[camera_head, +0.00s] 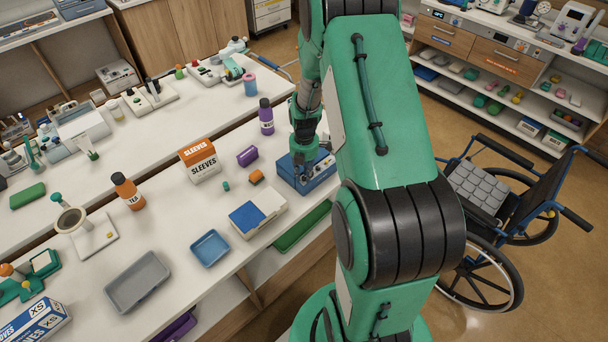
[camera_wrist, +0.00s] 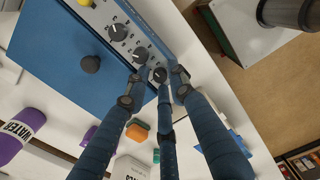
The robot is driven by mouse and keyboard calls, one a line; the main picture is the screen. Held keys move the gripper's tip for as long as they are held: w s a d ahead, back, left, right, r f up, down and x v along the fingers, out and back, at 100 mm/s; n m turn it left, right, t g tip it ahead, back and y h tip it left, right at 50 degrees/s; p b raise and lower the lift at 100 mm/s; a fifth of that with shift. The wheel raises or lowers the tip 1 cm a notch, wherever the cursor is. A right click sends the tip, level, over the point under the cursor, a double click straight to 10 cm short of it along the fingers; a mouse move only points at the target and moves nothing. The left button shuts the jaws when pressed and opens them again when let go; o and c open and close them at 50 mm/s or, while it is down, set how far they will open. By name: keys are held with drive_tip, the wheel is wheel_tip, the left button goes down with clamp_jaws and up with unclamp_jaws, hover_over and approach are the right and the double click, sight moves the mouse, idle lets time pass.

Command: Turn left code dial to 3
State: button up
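The blue box (camera_head: 318,178) with a pale front panel stands at the table's right edge, under my gripper. In the wrist view the box's blue top (camera_wrist: 55,55) carries a black knob (camera_wrist: 90,64). Its panel has a row of black dials: an end dial (camera_wrist: 117,32), a middle dial (camera_wrist: 140,54) and the left code dial (camera_wrist: 160,75) nearest my fingers. My gripper (camera_wrist: 160,80) has its fingers spread around the left dial, with gaps visible at its sides. I cannot tell whether the third finger touches it. The dial's number is too small to read.
A yellow button (camera_wrist: 85,2) sits beyond the dials. A wheelchair (camera_head: 500,200) is on the floor at right. Floor beside the panel is open.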

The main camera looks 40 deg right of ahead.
clamp_jaws()
drive_tip(key=shift+m, duration=2.3)
unclamp_jaws()
drive_tip(key=shift+n, duration=0.5)
